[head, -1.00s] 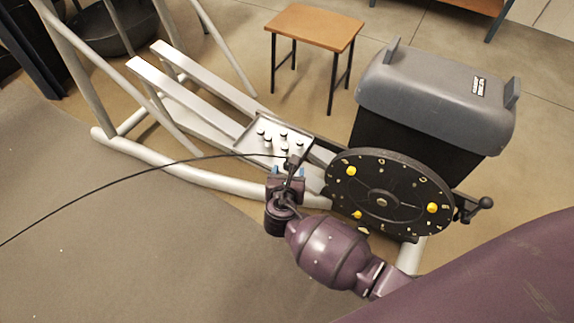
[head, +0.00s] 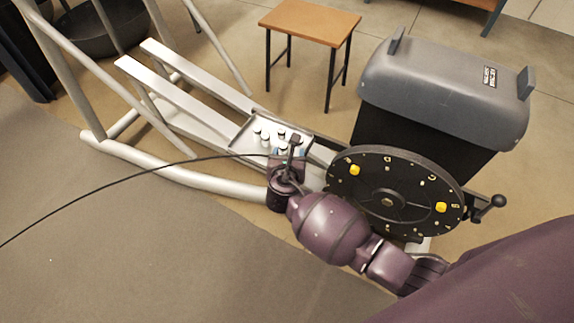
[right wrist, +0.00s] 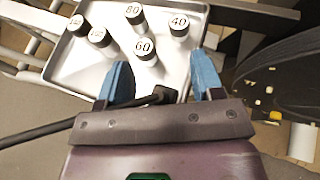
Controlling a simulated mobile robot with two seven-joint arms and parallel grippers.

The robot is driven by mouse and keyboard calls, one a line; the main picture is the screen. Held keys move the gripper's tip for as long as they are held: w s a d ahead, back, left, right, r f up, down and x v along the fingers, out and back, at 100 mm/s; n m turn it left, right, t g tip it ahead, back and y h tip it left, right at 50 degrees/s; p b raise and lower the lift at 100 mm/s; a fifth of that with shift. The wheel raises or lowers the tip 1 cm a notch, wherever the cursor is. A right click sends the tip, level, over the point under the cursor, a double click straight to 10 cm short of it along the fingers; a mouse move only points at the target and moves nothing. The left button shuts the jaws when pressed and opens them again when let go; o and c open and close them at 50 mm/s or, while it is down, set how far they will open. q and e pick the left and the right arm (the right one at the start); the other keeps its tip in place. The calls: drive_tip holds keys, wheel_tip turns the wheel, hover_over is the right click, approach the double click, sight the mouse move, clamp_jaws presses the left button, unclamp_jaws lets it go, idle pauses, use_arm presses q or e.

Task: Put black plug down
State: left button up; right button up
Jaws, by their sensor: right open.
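The black plug (head: 295,139) is at the near right part of a silver metal tray (head: 238,140), with its thin black cable (head: 130,180) running off to the left. In the right wrist view the plug (right wrist: 161,95) lies between the two blue fingers of my right gripper (right wrist: 164,88), with gaps on both sides. The fingers are spread open over the tray's near edge. I cannot tell whether the plug fully rests on the tray. In the head view the right gripper (head: 289,153) is partly hidden by its own wrist. My left gripper is not in view.
A black disc with yellow knobs (head: 395,195) is close on the right. A grey-lidded bin (head: 445,85) and a wooden stool (head: 311,20) stand behind.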

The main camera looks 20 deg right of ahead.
clamp_jaws()
